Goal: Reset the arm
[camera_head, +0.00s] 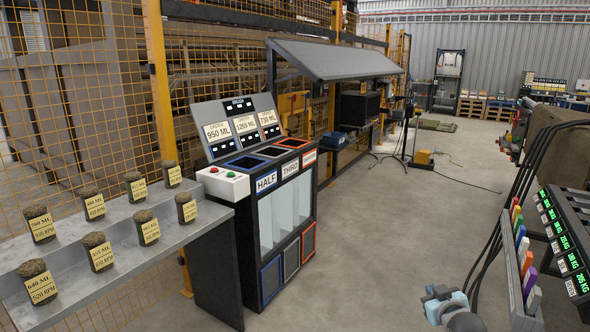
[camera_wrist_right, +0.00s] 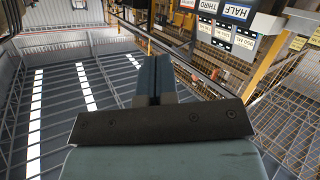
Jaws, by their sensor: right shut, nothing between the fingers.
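My right gripper (camera_head: 437,298) is at the bottom of the head view, right of centre, over the grey floor and apart from everything around it. In the right wrist view the two dark blue fingers of this gripper (camera_wrist_right: 153,78) are together, with nothing between them. That view is upside down and shows the roof and the sorting station beyond the fingers. My left gripper is not in view.
A sorting station (camera_head: 285,177) with several bins stands at centre. A grey shelf (camera_head: 115,238) with several labelled turf rolls is at left. A rack of coloured handles (camera_head: 519,262) and green displays (camera_head: 562,238) are at right. The floor (camera_head: 385,215) between is clear.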

